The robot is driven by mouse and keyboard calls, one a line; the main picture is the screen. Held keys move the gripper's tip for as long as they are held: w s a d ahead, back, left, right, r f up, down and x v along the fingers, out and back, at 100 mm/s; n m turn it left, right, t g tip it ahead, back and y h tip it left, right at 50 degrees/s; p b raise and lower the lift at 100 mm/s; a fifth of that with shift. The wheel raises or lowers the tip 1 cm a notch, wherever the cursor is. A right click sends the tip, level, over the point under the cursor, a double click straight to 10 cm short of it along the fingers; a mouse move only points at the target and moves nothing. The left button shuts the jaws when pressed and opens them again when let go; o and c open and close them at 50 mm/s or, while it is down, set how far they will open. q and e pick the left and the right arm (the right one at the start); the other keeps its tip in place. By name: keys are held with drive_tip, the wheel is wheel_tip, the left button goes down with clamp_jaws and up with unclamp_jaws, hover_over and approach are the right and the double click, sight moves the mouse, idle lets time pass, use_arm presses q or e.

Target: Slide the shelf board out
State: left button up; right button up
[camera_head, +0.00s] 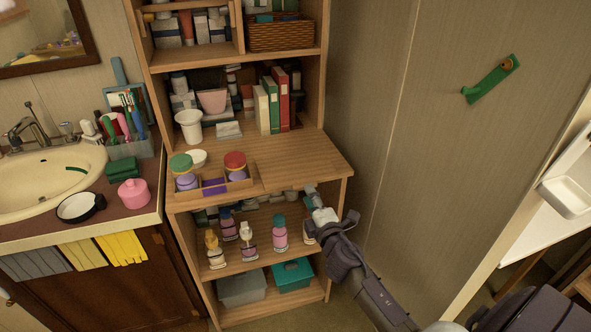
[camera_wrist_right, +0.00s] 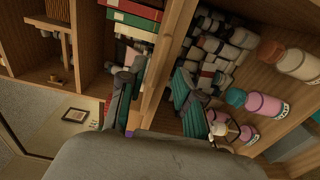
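The shelf board (camera_head: 300,162) is a light wood panel at mid-height in the tall wooden shelf unit, and it reaches out in front of the upper shelves. My right gripper (camera_head: 315,200) is at the board's front edge, near its right end; the head view hides part of its fingers. In the right wrist view, the open right gripper (camera_wrist_right: 154,88) has one finger on each side of the board's edge (camera_wrist_right: 158,85). Gaps seem to show between fingers and board; contact is unclear. My left gripper is not in view.
A wooden tray (camera_head: 213,190) with colourful jars stands on the board's front left. Books (camera_head: 272,103) and a white cup (camera_head: 189,125) stand behind. Bottles (camera_head: 280,232) fill the shelf below. The sink counter (camera_head: 120,205) is left; a wall (camera_head: 400,130) is right.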

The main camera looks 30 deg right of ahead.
sight(306, 184)
drive_tip(key=shift+x, duration=1.85)
clamp_jaws()
drive_tip(key=shift+r, duration=0.2)
drive_tip(key=shift+r+p, duration=0.6)
